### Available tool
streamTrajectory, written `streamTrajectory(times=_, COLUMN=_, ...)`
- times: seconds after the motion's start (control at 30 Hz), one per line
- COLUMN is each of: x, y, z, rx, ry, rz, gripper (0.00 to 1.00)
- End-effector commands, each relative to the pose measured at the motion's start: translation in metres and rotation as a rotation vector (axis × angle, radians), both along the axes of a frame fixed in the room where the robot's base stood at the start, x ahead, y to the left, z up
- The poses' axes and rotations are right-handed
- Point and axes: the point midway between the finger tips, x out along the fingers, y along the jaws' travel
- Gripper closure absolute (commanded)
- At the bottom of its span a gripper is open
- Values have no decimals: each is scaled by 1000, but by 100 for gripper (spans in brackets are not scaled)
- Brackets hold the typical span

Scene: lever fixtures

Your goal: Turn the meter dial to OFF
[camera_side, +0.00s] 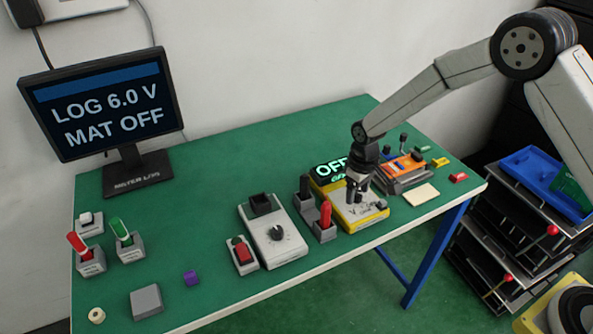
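The yellow meter (375,214) lies on the green table, right of the middle. Its dark display (330,169) stands at its back edge and shows "OFF" in bright green letters, with smaller text below that is partly hidden. My gripper (356,194) points straight down over the meter's face, at or just above the place of the dial. The dial is mostly hidden behind the fingers, so its pointer cannot be read. At this size I cannot tell whether the fingers touch the dial or how far apart they are.
A red probe (325,214) and a black one stand in grey holders close left of the meter. Further left is a white box with a black knob (274,235). An orange device (400,167) is behind right. A monitor (103,103) reads "LOG 6.0 V MAT OFF".

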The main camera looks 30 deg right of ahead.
Motion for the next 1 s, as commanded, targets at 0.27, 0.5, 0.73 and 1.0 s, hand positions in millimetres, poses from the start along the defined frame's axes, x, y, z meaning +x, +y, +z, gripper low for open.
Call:
streamTrajectory(times=0.27, x=0, y=0, z=0, rx=0, ry=0, rz=-2, gripper=29)
streamTrajectory(times=0.5, x=0, y=0, z=14, rx=0, ry=-1, rz=-2, gripper=29)
streamTrajectory(times=0.73, x=0, y=0, z=41, rx=1, ry=-2, rz=-1, gripper=29)
streamTrajectory(times=1.0, x=0, y=0, z=71, rx=0, ry=-1, rz=-1, gripper=29)
